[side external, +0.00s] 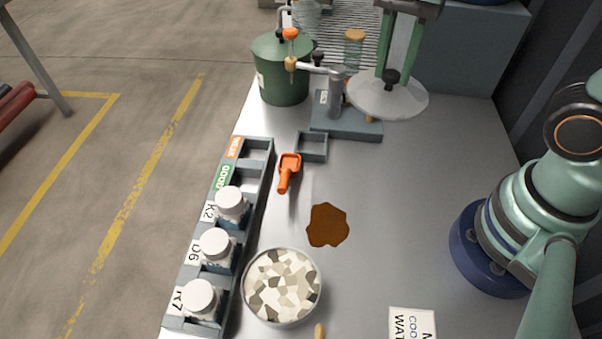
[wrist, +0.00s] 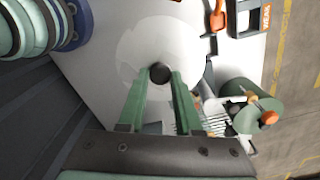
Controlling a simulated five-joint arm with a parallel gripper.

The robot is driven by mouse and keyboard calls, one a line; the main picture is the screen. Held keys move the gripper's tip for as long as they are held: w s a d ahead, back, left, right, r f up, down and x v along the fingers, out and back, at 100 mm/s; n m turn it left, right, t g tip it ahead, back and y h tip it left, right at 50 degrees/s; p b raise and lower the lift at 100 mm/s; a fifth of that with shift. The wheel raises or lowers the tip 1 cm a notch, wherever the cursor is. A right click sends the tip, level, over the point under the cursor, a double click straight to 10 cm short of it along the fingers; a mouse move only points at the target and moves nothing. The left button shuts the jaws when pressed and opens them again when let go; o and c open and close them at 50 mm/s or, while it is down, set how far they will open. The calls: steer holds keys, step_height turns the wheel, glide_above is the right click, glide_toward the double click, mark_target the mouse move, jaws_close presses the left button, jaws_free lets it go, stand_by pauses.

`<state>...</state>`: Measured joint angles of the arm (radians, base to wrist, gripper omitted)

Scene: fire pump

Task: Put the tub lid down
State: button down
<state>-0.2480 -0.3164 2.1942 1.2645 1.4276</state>
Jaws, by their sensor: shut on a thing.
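The tub lid (side external: 385,98) is a pale, translucent round disc with a black knob (side external: 391,77) on top. My gripper (side external: 391,74) is shut on the knob and holds the lid roughly level over the far right part of the metal bench (side external: 440,210). The lid and its knob also show in the wrist view (wrist: 150,45), with the green fingers on the knob. I cannot tell how far the lid is above the bench. An open round tub (side external: 319,287) full of pale and grey chips stands at the front, without a lid.
A grey block with a tap (side external: 345,127) stands just left of the lid, beside a green pot (side external: 283,85). An orange scoop (side external: 287,172), a small grey tray (side external: 312,147), a brown spill (side external: 327,226) and a rack of white bottles (side external: 228,305) lie nearer. The bench's right middle is clear.

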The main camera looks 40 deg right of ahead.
steer(key=shift+s+d+f, duration=0.1)
steer(key=shift+d+f, duration=0.1)
steer(key=shift+d, duration=0.3)
steer(key=shift+s+d+f, duration=0.1)
steer(key=shift+d+f, duration=0.05)
steer(key=shift+d, duration=0.3)
step_height(320, 180, down, 20)
steer(key=shift+d+r, duration=0.1)
steer(key=c, duration=0.6)
jaws_free()
steer(key=shift+f, duration=0.2)
steer(key=shift+r, duration=0.1)
